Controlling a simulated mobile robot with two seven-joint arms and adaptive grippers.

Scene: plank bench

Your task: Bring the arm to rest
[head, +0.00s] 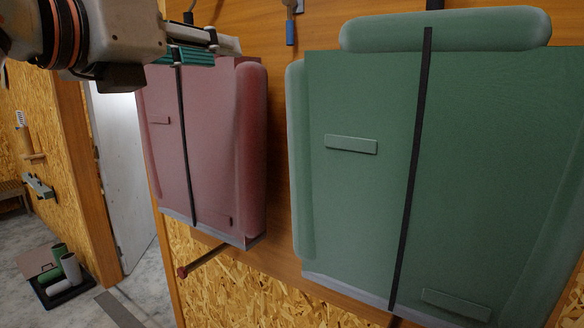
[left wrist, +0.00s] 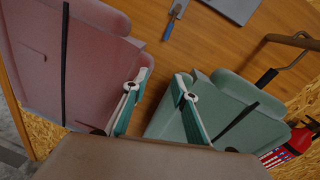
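My left gripper (head: 205,48) comes in from the upper left in the head view, in front of the top of a dusty-pink padded bag (head: 205,150). In the left wrist view my left gripper (left wrist: 158,95) has its two teal-padded fingers well apart, with nothing between them. The pink bag (left wrist: 65,60) is left of the fingers and a green bag (left wrist: 225,110) is to the right, partly behind the right finger. My right gripper is in neither view.
The large green bag (head: 370,190) hangs on the wooden wall at right. A red-tipped rod (head: 205,260) juts out below the pink bag. A blue-handled tool (head: 290,32) hangs between the bags. A black tray (head: 68,292) with rolls lies on the floor, far left.

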